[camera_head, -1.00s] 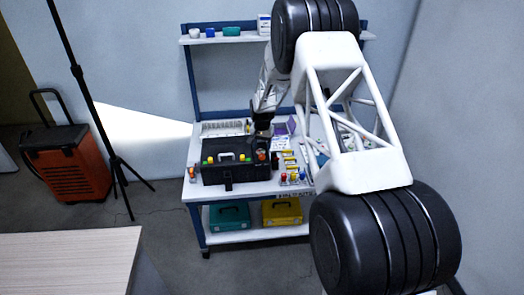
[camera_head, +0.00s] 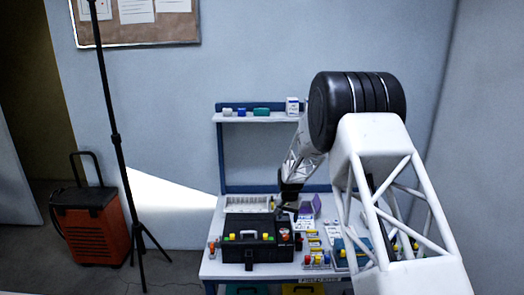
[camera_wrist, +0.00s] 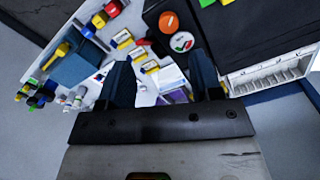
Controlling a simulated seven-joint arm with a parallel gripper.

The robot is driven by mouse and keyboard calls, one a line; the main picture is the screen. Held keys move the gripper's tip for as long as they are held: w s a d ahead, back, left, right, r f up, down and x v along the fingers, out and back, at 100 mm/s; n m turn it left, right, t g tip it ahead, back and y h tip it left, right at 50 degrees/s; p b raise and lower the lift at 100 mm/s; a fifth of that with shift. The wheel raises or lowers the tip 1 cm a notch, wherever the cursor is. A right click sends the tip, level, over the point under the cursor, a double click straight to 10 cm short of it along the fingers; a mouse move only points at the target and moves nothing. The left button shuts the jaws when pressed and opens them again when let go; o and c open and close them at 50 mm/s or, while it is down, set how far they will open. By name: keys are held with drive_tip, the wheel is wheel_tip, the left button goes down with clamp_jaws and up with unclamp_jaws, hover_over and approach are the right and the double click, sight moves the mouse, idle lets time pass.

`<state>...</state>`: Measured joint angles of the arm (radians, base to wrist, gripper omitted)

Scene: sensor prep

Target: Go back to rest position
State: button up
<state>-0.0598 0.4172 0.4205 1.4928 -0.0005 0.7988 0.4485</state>
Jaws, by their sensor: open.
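My gripper (camera_head: 285,208) is above the workbench, at the back right of a black toolbox (camera_head: 255,252). In the wrist view its two dark fingers (camera_wrist: 163,78) are spread apart with nothing held between them. Beyond the fingers lie a purple item and white-and-yellow pieces on the bench top. An orange round cap (camera_wrist: 169,22) and a white round cap (camera_wrist: 182,42) are near the fingers, at the toolbox's edge. In the head view my upper arm covers the bench's right part.
The workbench (camera_head: 210,268) holds a white rack (camera_head: 247,203), a purple box (camera_head: 316,204) and several small coloured parts. A shelf (camera_head: 200,120) (camera_head: 272,119) with small boxes stands above. A black tripod (camera_head: 118,150) and an orange wheeled case (camera_head: 92,232) stand left.

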drive_tip(key=s+d+r+n+t, duration=0.1)
drive_tip(key=s+d+r, duration=0.1)
drive_tip(key=s+r, duration=1.1)
drive_tip(key=s+d+r+n, duration=0.1)
drive_tip(key=s+d+r, duration=0.1)
drive_tip(key=s+r, duration=1.05)
drive_tip(key=s+d+r+n, duration=0.1)
drive_tip(key=s, duration=1.7)
drive_tip(key=s+r+n+t, duration=0.1)
drive_tip(key=s+r, duration=0.1)
drive_tip(key=s, duration=1.5)
drive_tip(key=shift+s+d+r, duration=0.15)
drive_tip(key=shift+s+d, duration=0.25)
